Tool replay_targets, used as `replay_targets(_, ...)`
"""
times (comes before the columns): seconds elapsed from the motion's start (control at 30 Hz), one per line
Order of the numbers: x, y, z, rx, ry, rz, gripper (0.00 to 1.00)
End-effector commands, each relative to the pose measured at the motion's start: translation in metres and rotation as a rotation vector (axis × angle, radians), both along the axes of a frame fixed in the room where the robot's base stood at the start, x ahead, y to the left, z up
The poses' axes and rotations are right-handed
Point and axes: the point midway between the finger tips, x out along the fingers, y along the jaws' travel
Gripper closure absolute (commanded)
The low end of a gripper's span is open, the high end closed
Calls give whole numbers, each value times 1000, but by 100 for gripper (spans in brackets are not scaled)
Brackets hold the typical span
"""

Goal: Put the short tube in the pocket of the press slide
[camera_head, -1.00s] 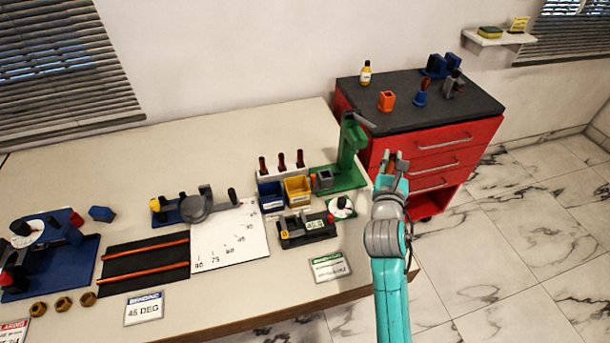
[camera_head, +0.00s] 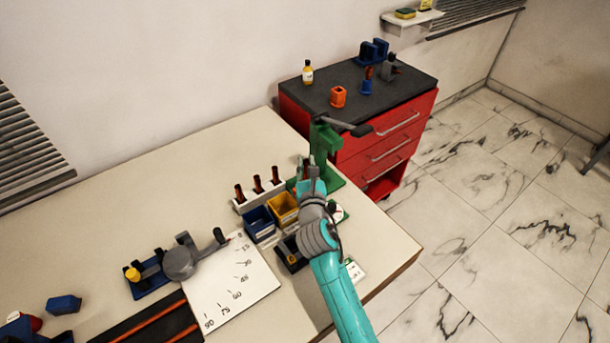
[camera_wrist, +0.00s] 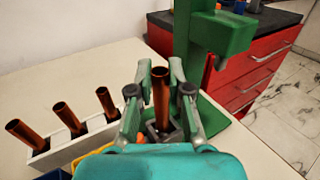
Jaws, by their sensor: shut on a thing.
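My gripper (camera_head: 310,168) is at the green press (camera_head: 328,150) in the head view, in front of its base. In the wrist view my gripper (camera_wrist: 160,78) is shut on a copper-brown short tube (camera_wrist: 160,92), which stands roughly upright between the fingers. The green press (camera_wrist: 222,38) rises just behind the tube, and its base shows to the right. Dark grey shows at the tube's lower end, likely the press slide. My gripper largely hides the slide in the head view. I cannot tell whether the tube's end is in the pocket or above it.
A white rack (camera_head: 241,207) with three brown tubes stands left of the gripper. A blue bin (camera_head: 260,226) and a yellow bin (camera_head: 284,210) sit close in front of it. The press lever (camera_head: 345,126) reaches out near the red cabinet (camera_head: 390,150).

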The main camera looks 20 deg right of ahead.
Motion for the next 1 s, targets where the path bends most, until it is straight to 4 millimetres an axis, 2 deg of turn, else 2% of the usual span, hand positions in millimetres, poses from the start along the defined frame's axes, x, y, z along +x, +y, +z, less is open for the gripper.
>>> replay_targets(0.3, 0, 0, -36, -2, 1, 1, 100)
replay_targets(0.73, 0, 0, -40, -2, -1, 1, 100)
replay_targets(0.77, 0, 0, -40, -1, -1, 1, 75)
replay_targets(0.83, 0, 0, -40, -1, -1, 1, 57)
replay_targets(1.0, 0, 0, -40, -1, 0, 1, 57)
